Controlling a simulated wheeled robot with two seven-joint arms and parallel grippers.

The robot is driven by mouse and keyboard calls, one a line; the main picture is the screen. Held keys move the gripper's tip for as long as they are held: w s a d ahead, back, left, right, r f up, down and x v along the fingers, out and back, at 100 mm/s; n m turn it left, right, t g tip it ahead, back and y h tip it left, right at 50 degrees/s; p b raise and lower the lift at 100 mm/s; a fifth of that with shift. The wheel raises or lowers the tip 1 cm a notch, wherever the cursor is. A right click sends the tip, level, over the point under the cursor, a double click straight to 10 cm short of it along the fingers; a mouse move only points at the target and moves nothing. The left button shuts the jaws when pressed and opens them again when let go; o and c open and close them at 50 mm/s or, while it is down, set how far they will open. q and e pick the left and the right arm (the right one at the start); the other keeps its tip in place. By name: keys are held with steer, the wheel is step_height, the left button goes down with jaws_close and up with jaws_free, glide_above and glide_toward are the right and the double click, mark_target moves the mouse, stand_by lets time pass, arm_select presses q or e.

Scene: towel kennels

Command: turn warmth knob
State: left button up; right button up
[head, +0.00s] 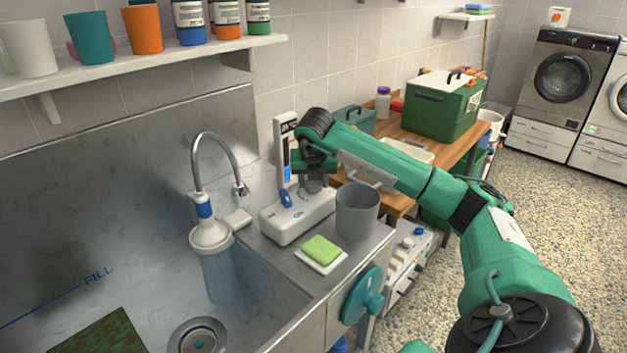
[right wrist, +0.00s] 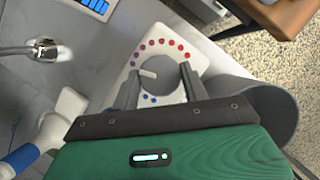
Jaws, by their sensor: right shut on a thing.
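The warmth knob (right wrist: 165,76) is a round grey dial with a pale pointer, ringed by red and blue dots on a white unit (head: 295,216). In the right wrist view the pointer aims left, toward the gap between the blue and red dots. My right gripper (right wrist: 160,84) comes down from above with its two fingers on opposite sides of the knob, shut on it. In the head view the right gripper (head: 314,180) hides most of the knob. A display with a blue bar (head: 287,160) stands upright behind the unit. My left gripper does not show.
A grey cup (head: 357,211) stands close to the right of the unit. A green sponge (head: 321,248) lies in front on a white dish. The sink and its curved tap (head: 218,150) are at left. A green box (head: 443,107) sits on the wooden bench behind.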

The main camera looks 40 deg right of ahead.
steer(key=o, duration=1)
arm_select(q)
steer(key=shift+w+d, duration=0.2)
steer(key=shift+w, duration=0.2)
arm_select(e)
steer(key=shift+r, duration=0.1)
steer(key=shift+s+a+r, duration=0.1)
steer(key=shift+r, duration=0.25)
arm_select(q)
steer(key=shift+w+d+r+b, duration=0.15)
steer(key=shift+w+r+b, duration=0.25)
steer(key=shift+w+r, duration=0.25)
arm_select(e)
steer(key=v, duration=1.3)
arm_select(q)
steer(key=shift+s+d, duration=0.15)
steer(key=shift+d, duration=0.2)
arm_select(e)
steer(key=shift+f, duration=0.15)
